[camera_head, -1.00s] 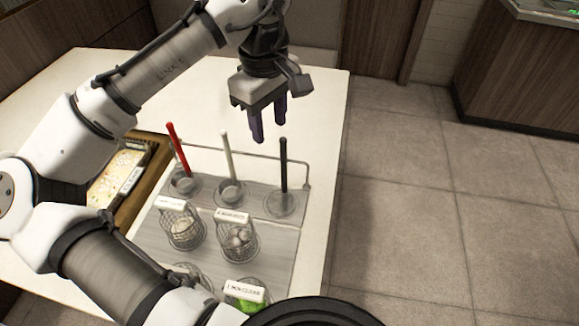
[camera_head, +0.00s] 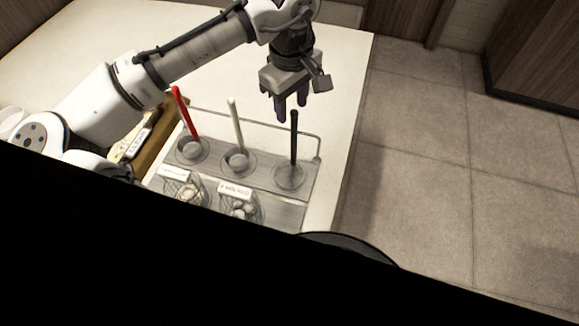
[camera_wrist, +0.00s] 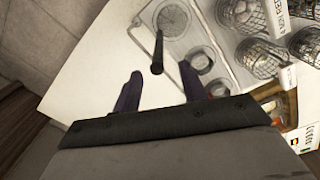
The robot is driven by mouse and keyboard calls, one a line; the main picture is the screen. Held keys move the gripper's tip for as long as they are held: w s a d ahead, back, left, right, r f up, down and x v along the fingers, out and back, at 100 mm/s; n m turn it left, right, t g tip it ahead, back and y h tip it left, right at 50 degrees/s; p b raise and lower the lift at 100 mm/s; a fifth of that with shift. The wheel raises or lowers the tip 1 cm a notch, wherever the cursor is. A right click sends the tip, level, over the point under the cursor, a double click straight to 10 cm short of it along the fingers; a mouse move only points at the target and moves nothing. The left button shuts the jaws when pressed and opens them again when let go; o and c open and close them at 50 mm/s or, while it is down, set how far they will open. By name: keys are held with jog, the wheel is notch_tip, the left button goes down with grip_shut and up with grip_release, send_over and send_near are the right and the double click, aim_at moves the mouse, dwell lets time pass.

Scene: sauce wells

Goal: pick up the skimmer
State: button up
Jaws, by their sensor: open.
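Three upright tools with red, white and black handles stand in round wells of a grey rack. The black-handled one (camera_head: 294,140), at the right end, has a flat round mesh-like head in the wrist view (camera_wrist: 172,20) and looks like the skimmer. My gripper (camera_head: 292,110) is open and empty, its dark fingers pointing down around the level of the black handle's top in the head view. In the wrist view my fingertips (camera_wrist: 160,71) appear either side of the black handle's end (camera_wrist: 157,66). I cannot tell how far above or below the tips it is.
The red (camera_head: 186,112) and white (camera_head: 235,124) handles stand to the left. A wire rail (camera_head: 318,145) runs behind the wells. Labelled wire baskets (camera_head: 240,205) are in front. A dark shape hides the lower head view. The table (camera_head: 345,75) is clear behind.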

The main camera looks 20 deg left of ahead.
jog(key=shift+w+d+f+p, duration=0.1)
jog(key=shift+f+p, duration=0.1)
jog(key=shift+f, duration=0.65)
jog(key=shift+s+d+f+p, duration=0.1)
jog(key=shift+f+p, duration=0.1)
jog(key=shift+f, duration=0.65)
jog(key=shift+w+d+f+p, duration=0.1)
jog(key=shift+f+p, duration=0.1)
jog(key=shift+f, duration=0.65)
grip_shut()
